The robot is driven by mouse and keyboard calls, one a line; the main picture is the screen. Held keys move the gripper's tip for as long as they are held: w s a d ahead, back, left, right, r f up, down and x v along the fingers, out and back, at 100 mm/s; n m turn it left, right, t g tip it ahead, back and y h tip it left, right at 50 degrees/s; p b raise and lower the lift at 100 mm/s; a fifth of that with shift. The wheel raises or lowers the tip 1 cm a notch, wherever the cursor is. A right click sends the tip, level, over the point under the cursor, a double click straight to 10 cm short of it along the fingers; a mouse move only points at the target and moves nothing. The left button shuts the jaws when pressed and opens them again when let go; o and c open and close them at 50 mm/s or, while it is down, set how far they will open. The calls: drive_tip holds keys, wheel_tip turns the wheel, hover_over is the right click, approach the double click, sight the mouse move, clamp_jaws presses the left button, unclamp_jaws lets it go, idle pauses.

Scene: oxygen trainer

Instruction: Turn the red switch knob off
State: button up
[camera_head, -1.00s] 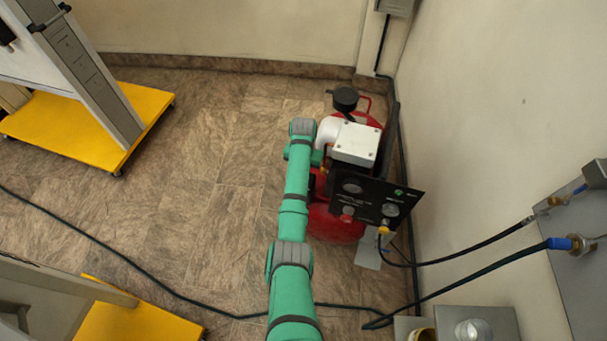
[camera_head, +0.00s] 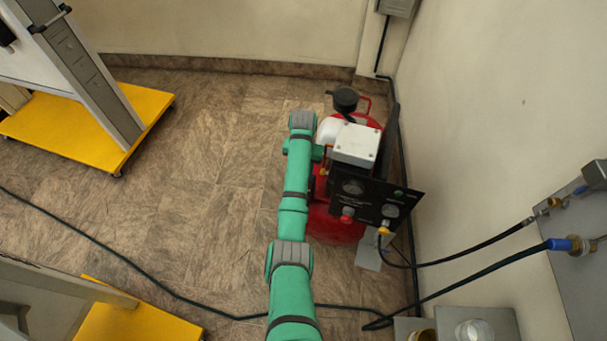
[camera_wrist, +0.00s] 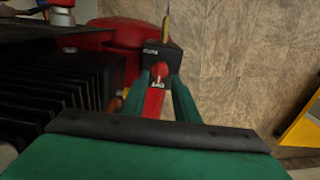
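The red switch knob (camera_wrist: 160,70) sits on the face of a small black box (camera_wrist: 163,58) in the wrist view. My gripper (camera_wrist: 157,86) is open, with one green finger on each side of the knob's line. The fingertips are close to the box; I cannot tell whether they touch the knob. A red strip shows between the fingers below the knob. In the head view my wrist reaches the left side of the red compressor (camera_head: 333,226), and the switch knob is hidden there.
A black gauge panel (camera_head: 373,201) with a separate red knob (camera_head: 347,214) fronts the compressor. Black cooling fins (camera_wrist: 60,85) are close on the gripper's left in the wrist view. A wall is on the right. Tiled floor is open left of my arm; a dark hose crosses it.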

wheel_tip(320, 180, up, 8)
drive_tip(key=shift+f, duration=0.25)
drive_tip(key=shift+f, duration=0.1)
idle(0.4)
